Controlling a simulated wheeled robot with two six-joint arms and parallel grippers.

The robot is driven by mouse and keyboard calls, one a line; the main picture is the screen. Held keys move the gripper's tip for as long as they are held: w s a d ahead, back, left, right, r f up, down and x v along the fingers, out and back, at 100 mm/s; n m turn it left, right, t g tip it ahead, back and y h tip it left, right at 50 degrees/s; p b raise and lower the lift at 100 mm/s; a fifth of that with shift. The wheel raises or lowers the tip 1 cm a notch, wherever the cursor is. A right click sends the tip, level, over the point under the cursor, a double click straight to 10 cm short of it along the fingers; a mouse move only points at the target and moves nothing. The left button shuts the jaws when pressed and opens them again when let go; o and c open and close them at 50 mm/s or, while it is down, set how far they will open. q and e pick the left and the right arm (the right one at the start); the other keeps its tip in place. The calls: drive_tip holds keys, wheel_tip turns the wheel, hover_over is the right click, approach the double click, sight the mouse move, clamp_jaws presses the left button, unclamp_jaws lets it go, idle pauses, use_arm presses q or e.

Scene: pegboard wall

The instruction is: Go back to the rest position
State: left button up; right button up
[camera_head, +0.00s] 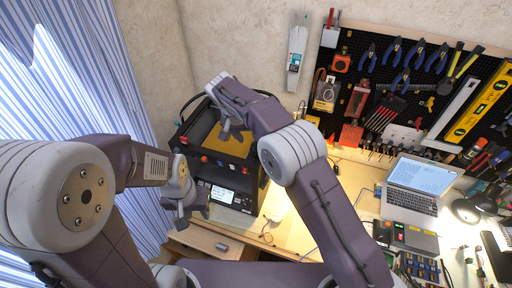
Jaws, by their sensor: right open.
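My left gripper (190,215) hangs at the end of the arm from the left, in front of the 3D printer's (222,194) lower front. Its fingertips are small here, and I cannot tell how far apart they stand. My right gripper (232,132) is open, over the printer's upper part, with its arm reaching in from the lower right. I see nothing held in it. Both arms are bent and raised over the wooden workbench (290,238).
A pegboard (440,103) with pliers, a yellow level (480,103) and other tools covers the right wall. An open laptop (412,192) and a power supply (405,236) stand on the bench at right. A wooden drawer (205,244) is below the printer. A striped curtain (75,75) hangs at left.

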drive_tip(key=shift+v, duration=0.95)
